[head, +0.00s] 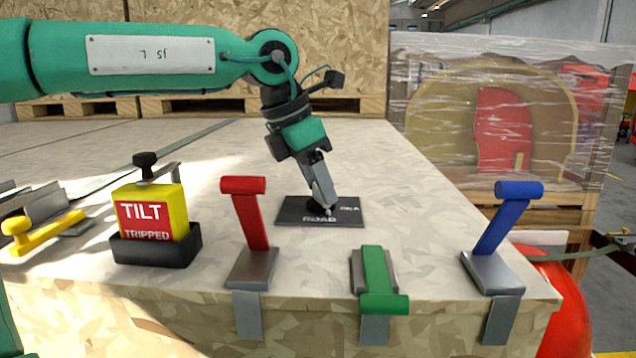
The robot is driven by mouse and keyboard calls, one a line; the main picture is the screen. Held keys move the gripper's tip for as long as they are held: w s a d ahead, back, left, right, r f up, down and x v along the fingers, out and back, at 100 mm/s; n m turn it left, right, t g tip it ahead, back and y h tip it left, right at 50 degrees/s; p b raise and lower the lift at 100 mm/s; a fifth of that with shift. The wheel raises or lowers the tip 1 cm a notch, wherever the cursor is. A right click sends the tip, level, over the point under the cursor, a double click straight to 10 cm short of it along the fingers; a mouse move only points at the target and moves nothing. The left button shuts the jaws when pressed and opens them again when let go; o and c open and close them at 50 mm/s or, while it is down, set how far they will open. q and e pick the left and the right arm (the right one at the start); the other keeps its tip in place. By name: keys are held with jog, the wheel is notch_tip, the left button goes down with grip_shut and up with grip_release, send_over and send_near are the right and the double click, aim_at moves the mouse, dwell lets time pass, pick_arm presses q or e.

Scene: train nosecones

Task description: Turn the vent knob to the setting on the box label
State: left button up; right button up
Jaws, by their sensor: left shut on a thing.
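The vent knob (313,207) is a small dark knob on a flat black plate (290,213) on top of the wooden box (420,215). White words on the plate read ROAD at the front and, partly, what looks like SEA at the right. My left gripper (325,204) comes down tilted from the upper left and is shut on the knob, hiding much of it. Which word the knob points to cannot be told. A yellow tilt indicator (177,197) has a red face reading TILT TRIPPED. I see no label naming a vent setting. My right gripper is not in view.
Along the front edge stand a red-handled clamp (250,215), a green-handled clamp (376,275) folded down and a blue-handled clamp (505,222). A yellow-handled clamp (45,233) lies at the left. A wrapped crate (450,110) stands behind at right. The top behind the plate is clear.

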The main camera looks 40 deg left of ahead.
pick_arm(q)
jog(key=m+h, duration=0.1)
jog(key=m, duration=0.2)
jog(key=shift+w+a+m+g+p, duration=0.1)
jog(key=shift+m+g+p, duration=0.2)
jog(key=shift+g, duration=0.1)
jog(key=shift+r+m, duration=0.1)
jog(key=shift+m, duration=0.4)
jog(key=shift+m+h, duration=0.3)
jog(key=o, duration=1)
